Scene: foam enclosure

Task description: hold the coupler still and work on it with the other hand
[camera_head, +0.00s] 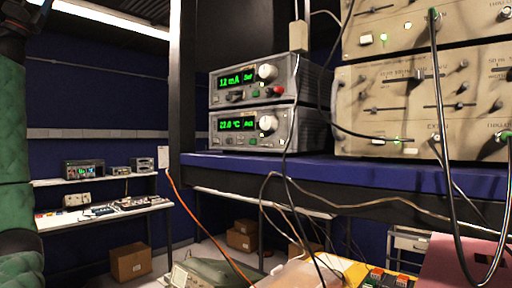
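I cannot make out a coupler for certain. Two stacked grey instruments with green displays, the upper one (239,81) and the lower one (238,127), stand on a blue shelf (310,168). Tan panel units with knobs and sliders, the lower one (350,102) and the upper one (366,22), are stacked to their right. A black cable (437,75) hangs from the upper tan unit. Neither of my grippers shows in this view.
Below the shelf are a clear tub (290,276), a green-grey device (210,265) and a pink surface (450,262). An orange cable (203,228) hangs in front of the floor. A white bench (100,217) and cardboard boxes (130,263) stand further back.

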